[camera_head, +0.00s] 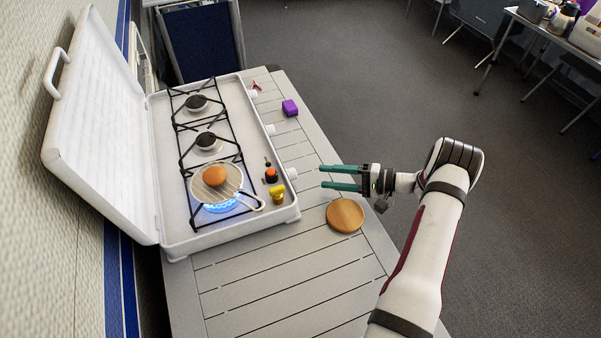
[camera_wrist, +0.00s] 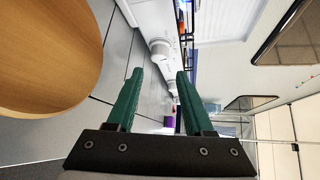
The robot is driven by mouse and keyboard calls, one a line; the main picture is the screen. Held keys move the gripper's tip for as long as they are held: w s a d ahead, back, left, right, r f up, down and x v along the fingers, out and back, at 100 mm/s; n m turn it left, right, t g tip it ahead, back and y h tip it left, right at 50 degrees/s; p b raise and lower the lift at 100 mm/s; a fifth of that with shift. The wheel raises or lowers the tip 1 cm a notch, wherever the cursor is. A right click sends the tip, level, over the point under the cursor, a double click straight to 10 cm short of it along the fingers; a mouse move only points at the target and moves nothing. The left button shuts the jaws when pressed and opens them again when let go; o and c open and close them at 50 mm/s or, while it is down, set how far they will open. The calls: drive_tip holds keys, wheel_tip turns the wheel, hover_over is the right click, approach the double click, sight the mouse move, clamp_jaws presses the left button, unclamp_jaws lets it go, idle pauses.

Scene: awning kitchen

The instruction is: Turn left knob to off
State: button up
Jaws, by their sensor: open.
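The white camping stove (camera_head: 172,249) has its lid open and white knobs along its side facing my gripper. The knob nearest the lit burner (camera_head: 291,173) is at the lower end of that row; the middle knob (camera_head: 269,130) and far knob (camera_head: 254,94) are further up. A blue flame (camera_head: 222,208) burns under a pan (camera_head: 232,181). My gripper (camera_head: 320,176) has green fingers, spread and empty, pointing at the nearest knob with a small gap. In the wrist view, a white knob (camera_wrist: 160,47) shows beyond the fingertips (camera_wrist: 159,72). Its exact setting is too small to read.
A round wooden board (camera_head: 345,215) lies on the slatted table just below my gripper. An orange round item (camera_head: 214,176) sits in the pan. Small yellow (camera_head: 278,194) and orange-topped containers (camera_head: 271,175) stand on the stove edge. A purple block (camera_head: 290,107) lies further up.

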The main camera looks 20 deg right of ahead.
sight(291, 174)
drive_tip(key=x, duration=0.8)
drive_tip(key=shift+a, duration=0.1)
drive_tip(key=shift+c, duration=0.2)
clamp_jaws()
